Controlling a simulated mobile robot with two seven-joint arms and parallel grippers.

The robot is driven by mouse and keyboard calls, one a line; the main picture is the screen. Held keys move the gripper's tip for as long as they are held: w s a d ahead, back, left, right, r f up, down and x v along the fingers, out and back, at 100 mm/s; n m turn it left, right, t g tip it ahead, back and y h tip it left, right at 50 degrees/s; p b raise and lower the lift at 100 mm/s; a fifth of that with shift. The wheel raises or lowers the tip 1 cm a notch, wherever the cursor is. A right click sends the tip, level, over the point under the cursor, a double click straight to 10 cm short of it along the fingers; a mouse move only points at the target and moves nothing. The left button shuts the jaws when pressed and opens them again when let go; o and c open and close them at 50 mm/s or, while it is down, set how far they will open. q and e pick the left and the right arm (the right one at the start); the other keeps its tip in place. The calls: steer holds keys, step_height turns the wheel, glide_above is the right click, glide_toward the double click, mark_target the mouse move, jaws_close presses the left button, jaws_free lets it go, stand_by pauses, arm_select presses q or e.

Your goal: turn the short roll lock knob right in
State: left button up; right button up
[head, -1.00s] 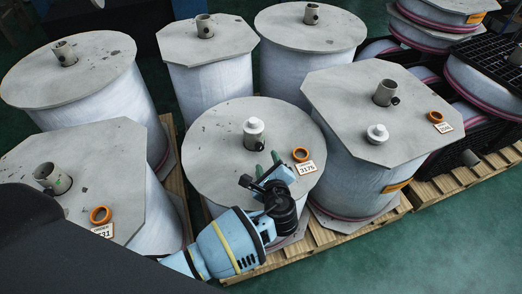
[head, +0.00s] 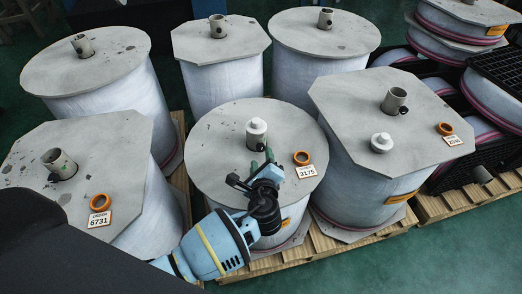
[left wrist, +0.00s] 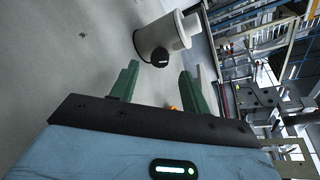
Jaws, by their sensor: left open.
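The short roll in the front middle has a round grey top plate (head: 215,150) and an order tag 3175 (head: 306,171). A pale core tube (left wrist: 160,38) with a white cap (head: 256,126) stands up from its plate. A black lock knob (left wrist: 160,57) sticks out of the tube's side in the left wrist view. My left gripper (head: 262,158) is over the plate, just in front of the tube. Its green fingers (left wrist: 157,85) are open and empty, with the knob ahead of the gap between them, apart from both. My right gripper is in neither view.
An orange ring (head: 301,158) lies on the plate right of my gripper. A taller octagonal roll (head: 345,95) with a loose white cap (head: 381,142) stands to the right. Another octagonal roll (head: 110,140) stands to the left. More rolls stand behind.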

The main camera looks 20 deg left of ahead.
mark_target(261, 149)
arm_select(q)
steer(key=x, duration=0.4)
steer(key=shift+b, duration=0.3)
steer(key=shift+w+a+f, duration=0.2)
steer(key=shift+w+a, duration=0.05)
steer(key=shift+w, duration=0.3)
steer(key=shift+c, duration=0.5)
